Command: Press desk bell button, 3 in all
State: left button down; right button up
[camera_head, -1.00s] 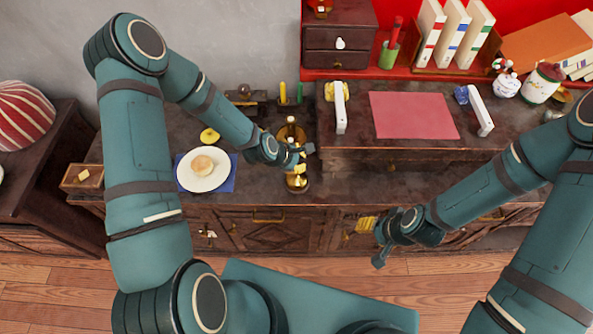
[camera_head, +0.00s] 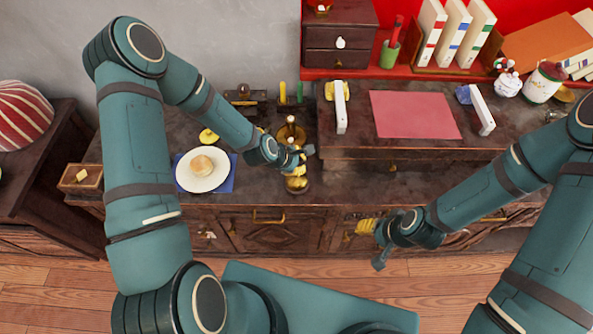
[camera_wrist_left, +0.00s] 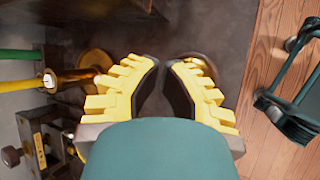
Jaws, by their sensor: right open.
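The brass desk bell (camera_head: 297,186) stands near the front edge of the dark wooden counter. My left gripper (camera_head: 299,160) is just above and behind it in the head view, its yellow fingers overlapping the bell's top. In the left wrist view a brass rim of the bell (camera_wrist_left: 204,58) shows behind the right finger; its button is hidden. The left gripper's fingers (camera_wrist_left: 163,66) are apart with a narrow empty gap. I cannot tell whether it touches the bell. My right gripper (camera_head: 370,244) is open and empty, in front of the cabinet.
A brass candle stand (camera_head: 290,131) is just behind the left gripper. A white plate with a bun (camera_head: 203,164) lies to the left. A raised desk with a pink mat (camera_head: 414,115) stands to the right. Free floor (camera_head: 80,290) is in front.

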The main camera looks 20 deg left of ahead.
pick_arm(q)
jog(key=shift+f+b, duration=0.35)
jog(key=shift+f, duration=0.05)
dwell(0.4)
jog(key=shift+r, duration=0.1)
jog(key=shift+r+p, duration=0.7)
jog(key=shift+r, duration=0.25)
notch_tip(320, 180, up, 5)
jog(key=p, duration=0.3)
dwell(0.9)
